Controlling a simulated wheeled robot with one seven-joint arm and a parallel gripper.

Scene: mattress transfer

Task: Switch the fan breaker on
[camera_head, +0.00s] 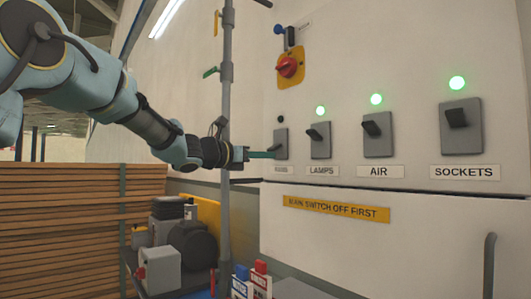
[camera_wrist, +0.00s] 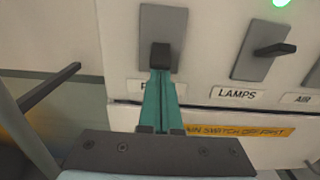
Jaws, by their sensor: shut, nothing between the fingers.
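The fan breaker is the leftmost grey switch plate (camera_head: 281,137) on the white panel, with a black lever (camera_wrist: 161,55). Its label (camera_head: 282,169) is hard to read in the head view and partly covered by my fingers in the wrist view. The round lamp (camera_head: 280,119) above it is dark. My gripper (camera_head: 271,153) is shut and empty, with its thin teal fingers pointing at the panel. In the wrist view the fingertips (camera_wrist: 161,73) are at the lower end of the lever; I cannot tell whether they touch it.
The LAMPS (camera_head: 320,140), AIR (camera_head: 377,134) and SOCKETS (camera_head: 461,125) breakers stand to the right, each under a lit green lamp. A red rotary switch (camera_head: 288,67) is above. A vertical grey pipe (camera_head: 225,100) runs close beside my wrist. A yellow sign (camera_head: 336,208) is below.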

